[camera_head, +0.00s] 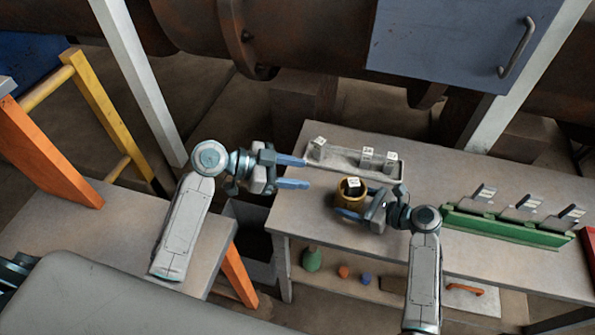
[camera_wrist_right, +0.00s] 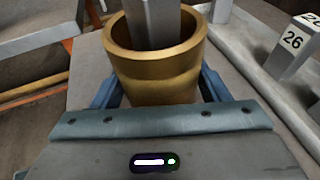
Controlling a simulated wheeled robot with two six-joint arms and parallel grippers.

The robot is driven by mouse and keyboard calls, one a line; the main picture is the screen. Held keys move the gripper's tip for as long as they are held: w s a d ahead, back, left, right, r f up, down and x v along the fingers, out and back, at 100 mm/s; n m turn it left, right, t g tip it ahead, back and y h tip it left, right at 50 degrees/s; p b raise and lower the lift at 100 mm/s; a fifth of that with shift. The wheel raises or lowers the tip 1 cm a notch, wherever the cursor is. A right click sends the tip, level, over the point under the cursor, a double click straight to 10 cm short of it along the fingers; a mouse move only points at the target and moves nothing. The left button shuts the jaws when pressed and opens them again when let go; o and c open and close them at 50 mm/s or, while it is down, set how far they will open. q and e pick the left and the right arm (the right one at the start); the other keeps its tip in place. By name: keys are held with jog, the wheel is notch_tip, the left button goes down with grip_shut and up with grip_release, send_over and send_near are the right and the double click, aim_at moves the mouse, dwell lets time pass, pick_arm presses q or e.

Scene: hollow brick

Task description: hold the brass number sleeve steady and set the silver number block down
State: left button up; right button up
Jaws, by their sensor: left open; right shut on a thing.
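The brass number sleeve (camera_head: 343,200) stands near the table's left end, and it fills the middle of the right wrist view (camera_wrist_right: 155,75). My right gripper (camera_head: 350,208) is shut on it, with a blue finger on each side in the wrist view. A silver number block (camera_head: 354,183) stands inside the sleeve and sticks up above the rim. It shows in the wrist view (camera_wrist_right: 157,20) with its top cut off. Its lower part is hidden, so I cannot tell whether it touches the bottom. My left gripper (camera_head: 305,172) is open and empty, left of the sleeve and apart from it.
A pale tray (camera_head: 342,166) behind the sleeve holds a few white-topped number blocks; one reads 26 in the wrist view (camera_wrist_right: 292,42). A green rack (camera_head: 505,228) with grey pieces stands to the right. A lower shelf (camera_head: 325,283) holds small coloured objects. Table (camera_head: 440,185) is clear behind the rack.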

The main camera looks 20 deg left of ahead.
jog(key=o, duration=0.8)
jog(key=v, duration=1.2)
